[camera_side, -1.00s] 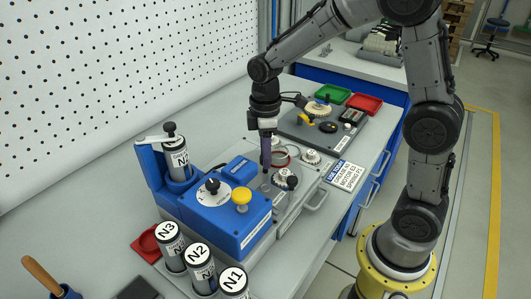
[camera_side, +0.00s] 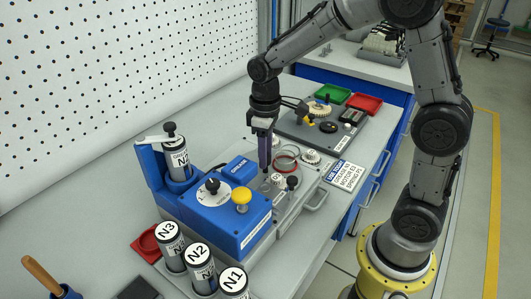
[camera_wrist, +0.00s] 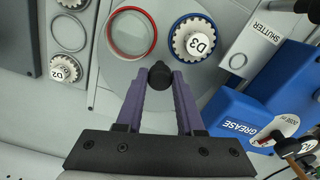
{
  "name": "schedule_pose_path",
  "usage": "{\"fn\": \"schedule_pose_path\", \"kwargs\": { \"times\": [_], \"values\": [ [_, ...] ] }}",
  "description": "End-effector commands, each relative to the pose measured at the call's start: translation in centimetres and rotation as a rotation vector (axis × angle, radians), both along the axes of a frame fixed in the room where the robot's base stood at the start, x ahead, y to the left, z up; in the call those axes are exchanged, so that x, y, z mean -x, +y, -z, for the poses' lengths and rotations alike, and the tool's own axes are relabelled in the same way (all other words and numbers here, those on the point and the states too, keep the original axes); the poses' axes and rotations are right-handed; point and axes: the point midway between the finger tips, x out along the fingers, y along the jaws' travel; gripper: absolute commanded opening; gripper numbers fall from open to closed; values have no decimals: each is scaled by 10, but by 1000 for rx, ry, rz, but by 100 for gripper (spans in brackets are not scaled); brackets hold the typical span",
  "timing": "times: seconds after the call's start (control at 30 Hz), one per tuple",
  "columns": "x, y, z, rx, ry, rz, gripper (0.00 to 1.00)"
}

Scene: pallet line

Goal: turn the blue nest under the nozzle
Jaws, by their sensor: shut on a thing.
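The blue nest (camera_wrist: 175,29) is a blue ring around a white toothed disc marked D3 (camera_wrist: 202,43) on the grey turntable (camera_wrist: 118,75). An empty red nest (camera_wrist: 112,50) sits left of it in the wrist view; it also shows in the side view (camera_side: 298,160). My gripper (camera_wrist: 160,80) has purple fingers shut on a black knob (camera_wrist: 160,71) between the two nests. In the side view my gripper (camera_side: 265,172) reaches down to the turntable beside the blue GREASE unit (camera_side: 232,228). I cannot make out the nozzle.
A SHUTTER plate (camera_wrist: 257,45) lies beside the blue nest. A disc marked D2 (camera_wrist: 65,70) sits on the other side. N1 (camera_side: 233,280), N2 (camera_side: 198,255) and N3 (camera_side: 168,235) cartridges stand at the front. Green (camera_side: 333,93) and red (camera_side: 365,103) trays lie at the back.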

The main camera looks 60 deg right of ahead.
Motion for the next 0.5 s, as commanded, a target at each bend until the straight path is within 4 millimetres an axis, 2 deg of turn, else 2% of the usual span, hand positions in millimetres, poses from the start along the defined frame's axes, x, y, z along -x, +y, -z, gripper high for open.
{"fn": "schedule_pose_path", "kwargs": {
  "times": [0.5],
  "values": [
    [-1,0,-2,-1,-7,258,0]
  ]
}}
